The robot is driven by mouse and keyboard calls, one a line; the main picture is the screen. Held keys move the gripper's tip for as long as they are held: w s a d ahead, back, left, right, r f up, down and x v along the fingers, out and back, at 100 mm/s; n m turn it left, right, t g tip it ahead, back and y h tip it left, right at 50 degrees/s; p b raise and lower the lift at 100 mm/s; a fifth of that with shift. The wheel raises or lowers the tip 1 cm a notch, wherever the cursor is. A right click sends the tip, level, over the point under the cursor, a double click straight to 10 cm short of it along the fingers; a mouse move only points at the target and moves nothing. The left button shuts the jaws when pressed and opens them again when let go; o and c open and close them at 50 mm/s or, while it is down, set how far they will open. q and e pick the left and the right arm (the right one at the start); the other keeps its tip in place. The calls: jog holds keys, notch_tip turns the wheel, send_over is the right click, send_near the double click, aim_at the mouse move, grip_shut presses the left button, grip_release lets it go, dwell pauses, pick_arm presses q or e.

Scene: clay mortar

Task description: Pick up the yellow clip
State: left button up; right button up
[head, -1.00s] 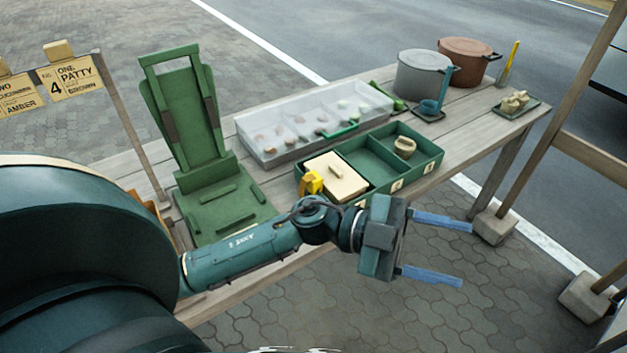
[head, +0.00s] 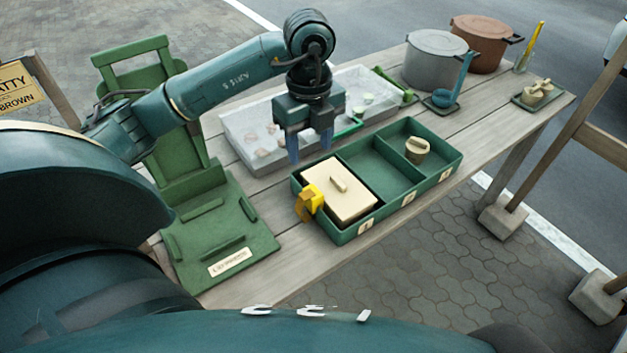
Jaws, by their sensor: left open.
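The yellow clip (head: 312,197) sits on the left rim of the green compartment box (head: 347,236), at the left edge of a cream lidded block (head: 342,189) in the left compartment. My left gripper (head: 309,148) points down with its blue fingers apart and empty. In the picture it is above the clip, near the back rim of the box and in front of the clear tray. Its height over the table is hard to tell. My right gripper is not in view.
A clear lidded tray (head: 240,132) with small pieces lies behind the box. A green stand (head: 222,215) is at the left. A small tan pot (head: 417,150) sits in the right compartment. A grey pot (head: 433,62) and a brown pot (head: 480,45) stand farther back.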

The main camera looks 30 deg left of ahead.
pick_arm(q)
send_over(311, 190)
jog(key=f, duration=0.7)
jog(key=shift+s+d+f, duration=0.1)
jog(key=shift+s+f, duration=0.05)
jog(key=shift+s, duration=0.15)
jog(key=f, duration=0.3)
jog(key=f+p, duration=0.1)
jog(key=shift+w+f, duration=0.3)
jog(key=shift+f, duration=0.55)
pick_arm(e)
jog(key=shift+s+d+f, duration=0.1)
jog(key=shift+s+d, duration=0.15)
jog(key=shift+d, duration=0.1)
pick_arm(q)
jog(key=shift+c, duration=0.5)
